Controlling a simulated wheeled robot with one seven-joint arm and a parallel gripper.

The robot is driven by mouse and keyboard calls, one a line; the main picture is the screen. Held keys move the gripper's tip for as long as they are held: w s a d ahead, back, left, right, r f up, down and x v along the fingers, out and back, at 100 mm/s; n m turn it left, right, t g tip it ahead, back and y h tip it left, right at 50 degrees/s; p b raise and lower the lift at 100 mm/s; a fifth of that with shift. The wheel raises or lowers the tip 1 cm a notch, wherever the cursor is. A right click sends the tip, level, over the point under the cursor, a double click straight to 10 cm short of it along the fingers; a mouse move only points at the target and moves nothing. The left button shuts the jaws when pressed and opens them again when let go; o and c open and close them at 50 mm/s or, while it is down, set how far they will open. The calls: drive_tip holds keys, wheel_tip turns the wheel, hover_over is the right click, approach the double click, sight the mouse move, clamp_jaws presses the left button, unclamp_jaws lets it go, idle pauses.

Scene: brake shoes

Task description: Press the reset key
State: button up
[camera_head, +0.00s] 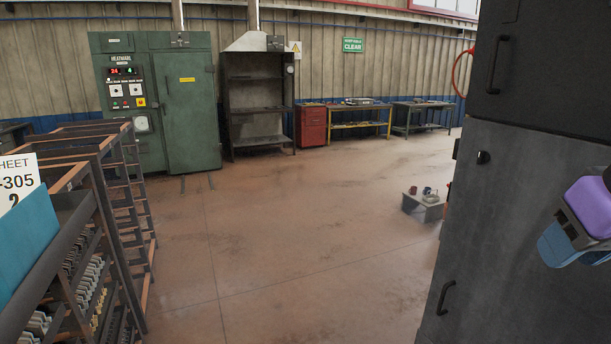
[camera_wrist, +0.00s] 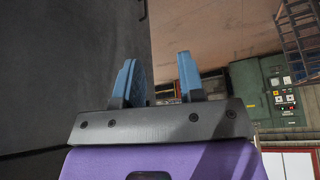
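The green oven cabinet (camera_head: 187,105) stands at the back left in the head view, with a control panel (camera_head: 126,88) on its left part. The panel has red and green digits, white dials, small buttons and a yellow square. I cannot read which one is the reset key. In the wrist view the cabinet (camera_wrist: 248,84) and its panel (camera_wrist: 284,98) show small at the right, turned. My gripper (camera_wrist: 157,60) has two blue fingers standing apart with nothing between them. In the head view my gripper (camera_head: 565,246) is at the right edge, far from the panel.
A large dark cabinet (camera_head: 520,220) fills the right side, close to my gripper. Metal racks (camera_head: 120,190) with parts stand at the left. A grey box (camera_head: 423,208) sits on the floor at right centre. The floor (camera_head: 260,230) between is clear up to the oven.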

clamp_jaws()
idle(1.7)
